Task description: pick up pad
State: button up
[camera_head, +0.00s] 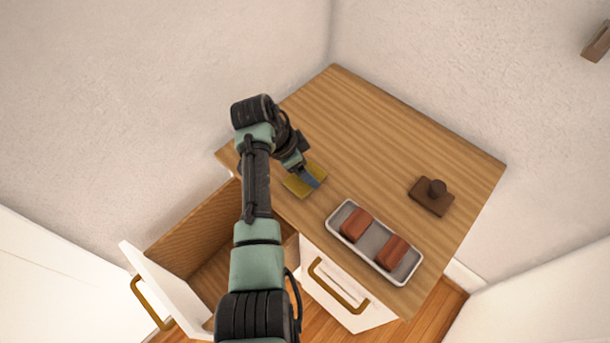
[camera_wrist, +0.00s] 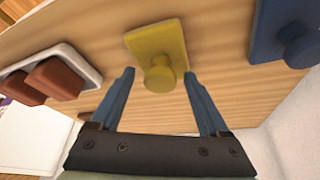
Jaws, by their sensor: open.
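A yellow pad with a round knob (camera_wrist: 155,45) lies on the wooden cabinet top. In the wrist view it is between my gripper's (camera_wrist: 159,75) two blue fingers, with a gap on each side of the knob. In the head view the yellow pad (camera_head: 294,187) is partly covered by my gripper (camera_head: 311,179), which is open and empty above it. A blue pad with a knob (camera_wrist: 275,30) is at the right of the wrist view, cut off by the edge; my arm seems to hide it in the head view. A brown pad with a knob (camera_head: 431,198) lies further right.
A white-rimmed tray (camera_head: 343,241) with two red-brown blocks stands near the cabinet's front edge. An open, seemingly empty drawer (camera_head: 190,246) is at the left below, and a drawer with a brass handle (camera_head: 340,289) sticks out below the tray. The back of the top (camera_head: 375,125) is clear.

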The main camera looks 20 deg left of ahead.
grip_shut()
dwell(0.4)
notch_tip(320, 180, up, 10)
jog(key=shift+p, duration=0.5)
